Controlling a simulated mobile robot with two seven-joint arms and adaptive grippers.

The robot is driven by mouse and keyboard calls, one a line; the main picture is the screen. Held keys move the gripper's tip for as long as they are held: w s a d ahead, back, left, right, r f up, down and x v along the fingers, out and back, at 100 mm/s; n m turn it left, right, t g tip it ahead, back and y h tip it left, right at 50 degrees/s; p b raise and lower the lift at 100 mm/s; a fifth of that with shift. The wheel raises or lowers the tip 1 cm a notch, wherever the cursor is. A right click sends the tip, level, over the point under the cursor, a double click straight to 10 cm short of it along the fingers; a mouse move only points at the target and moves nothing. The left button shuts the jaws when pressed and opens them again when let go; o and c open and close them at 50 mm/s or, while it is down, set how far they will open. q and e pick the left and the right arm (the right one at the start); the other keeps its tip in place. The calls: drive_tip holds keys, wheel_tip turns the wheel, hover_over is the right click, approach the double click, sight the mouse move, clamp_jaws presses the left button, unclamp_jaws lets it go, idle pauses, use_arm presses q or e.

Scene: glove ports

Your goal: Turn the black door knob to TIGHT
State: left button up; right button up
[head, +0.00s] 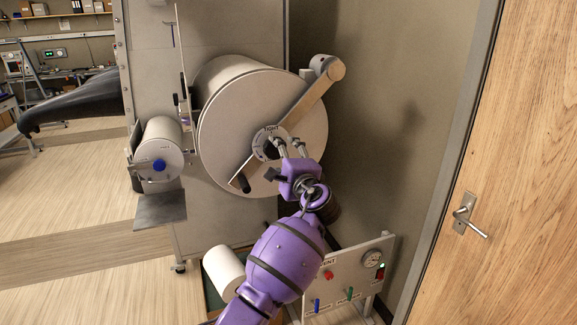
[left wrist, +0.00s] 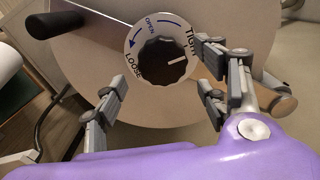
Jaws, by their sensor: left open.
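The black door knob (head: 271,150) sits at the centre of a white dial (head: 260,140) on the large round door (head: 230,120). In the left wrist view the knob (left wrist: 158,65) has a white pointer line aimed right, just below the word TIGHT. OPEN is at the dial's top and LOOSE at its lower left. My left gripper (head: 288,147) is at the dial. In the left wrist view its fingers (left wrist: 165,88) are spread apart, on both sides of the knob. I cannot tell whether any finger touches it. My right gripper is not in view.
A beige bar (head: 310,99) crosses the door, with a black handle (head: 240,183) at its lower end. A smaller cylinder (head: 160,145) is on the left. A gauge panel (head: 345,275) stands below right. A wooden door (head: 530,150) is at right.

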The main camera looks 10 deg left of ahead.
use_arm(q)
drive_tip(key=v, duration=0.6)
drive_tip(key=shift+s+d, duration=0.2)
drive_tip(key=shift+s, duration=0.05)
